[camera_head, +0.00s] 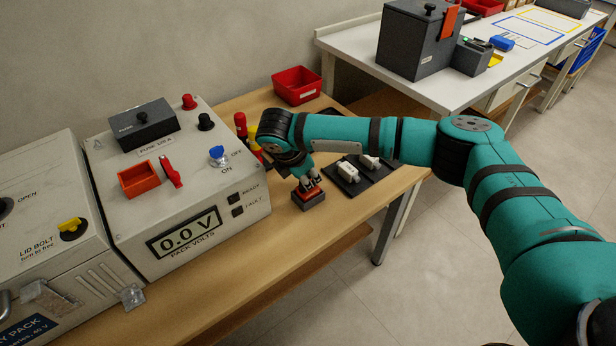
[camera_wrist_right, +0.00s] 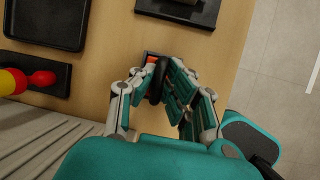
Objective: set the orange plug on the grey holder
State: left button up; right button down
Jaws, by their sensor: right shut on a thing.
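My right gripper (camera_head: 309,184) reaches down to the wooden bench and is shut on the orange plug (camera_head: 309,196). The plug is small and partly covered by the fingers. It sits low, at a small dark grey block that looks like the grey holder (camera_head: 309,207), near the bench's front edge. I cannot tell whether the plug is fully seated. In the right wrist view, the fingertips (camera_wrist_right: 158,84) close around a dark part, and a bit of the orange plug (camera_wrist_right: 151,60) shows beyond them. My left gripper is not in view.
A dark tray with white fittings (camera_head: 358,173) lies right of the gripper. Red and yellow-topped tools (camera_head: 241,125) stand behind it. The pack-volts box (camera_head: 195,233) is at left, a red bin (camera_head: 297,86) at the back. Bare bench (camera_head: 262,245) lies in front.

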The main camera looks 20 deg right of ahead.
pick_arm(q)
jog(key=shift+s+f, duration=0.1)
pick_arm(e)
jog(key=c, duration=1.9)
grip_release()
jog(key=shift+f, duration=0.1)
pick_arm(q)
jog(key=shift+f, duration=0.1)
pick_arm(e)
jog(key=o, duration=0.5)
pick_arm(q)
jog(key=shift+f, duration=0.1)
pick_arm(e)
jog(key=shift+s+a+r, duration=0.1)
jog(key=shift+a+r, duration=0.15)
jog(key=shift+r, duration=0.4)
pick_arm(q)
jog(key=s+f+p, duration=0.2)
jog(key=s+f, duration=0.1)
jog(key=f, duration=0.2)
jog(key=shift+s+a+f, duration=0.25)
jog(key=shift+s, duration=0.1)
pick_arm(e)
jog(key=v, duration=1)
jog(key=shift+s+a+r, duration=0.1)
jog(key=shift+a+r, duration=0.05)
jog(key=shift+r, duration=0.25)
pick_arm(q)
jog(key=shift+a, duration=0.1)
